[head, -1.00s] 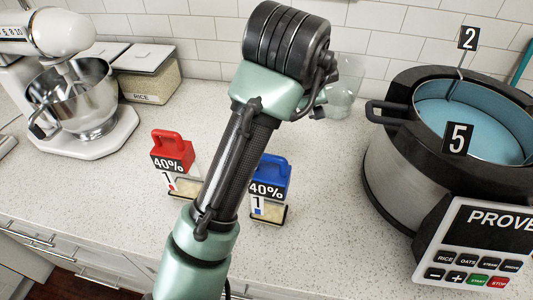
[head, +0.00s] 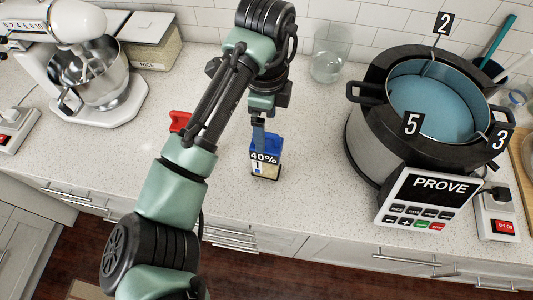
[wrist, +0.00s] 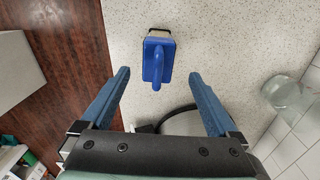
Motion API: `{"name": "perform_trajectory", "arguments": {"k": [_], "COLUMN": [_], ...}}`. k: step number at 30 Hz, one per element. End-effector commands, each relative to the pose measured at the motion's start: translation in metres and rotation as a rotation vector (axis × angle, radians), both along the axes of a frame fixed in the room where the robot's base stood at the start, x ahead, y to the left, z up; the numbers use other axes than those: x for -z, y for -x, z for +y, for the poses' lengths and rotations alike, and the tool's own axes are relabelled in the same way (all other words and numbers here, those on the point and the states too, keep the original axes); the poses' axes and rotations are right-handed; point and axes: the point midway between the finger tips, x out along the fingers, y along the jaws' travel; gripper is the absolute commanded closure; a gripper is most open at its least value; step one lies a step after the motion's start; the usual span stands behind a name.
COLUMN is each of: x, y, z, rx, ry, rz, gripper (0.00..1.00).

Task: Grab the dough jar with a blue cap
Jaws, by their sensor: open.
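Whether a finger touches the cap I cannot tell.
A red-capped jar (head: 180,121) stands to the left, mostly hidden behind my arm. The large prover pot (head: 372,140) stands to the right. A glass container (head: 330,62) is at the back, and a stand mixer (head: 92,75) is at the left. The counter's front edge is near the jar.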

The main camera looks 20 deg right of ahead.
Motion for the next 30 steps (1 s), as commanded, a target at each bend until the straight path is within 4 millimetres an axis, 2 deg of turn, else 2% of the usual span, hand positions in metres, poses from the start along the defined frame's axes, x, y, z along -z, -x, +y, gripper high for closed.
{"name": "perform_trajectory", "arguments": {"k": [3, 11, 18, 27, 30], "x": [0.015, 0.035, 0.069, 0.076, 0.075], "y": [0.0, 0.003, 0.004, 0.004, 0.004], "z": [0.0, 0.0, 0.001, 0.0, 0.0], "rx": [-0.001, -0.002, -0.001, 0.0, 0.0], "ry": [0.0, 0.0, 0.0, 0.001, 0.001], "rz": [0.001, 0.003, 0.001, -0.002, -0.002], "gripper": [0.05, 0.05, 0.05, 0.05, 0.23]}}
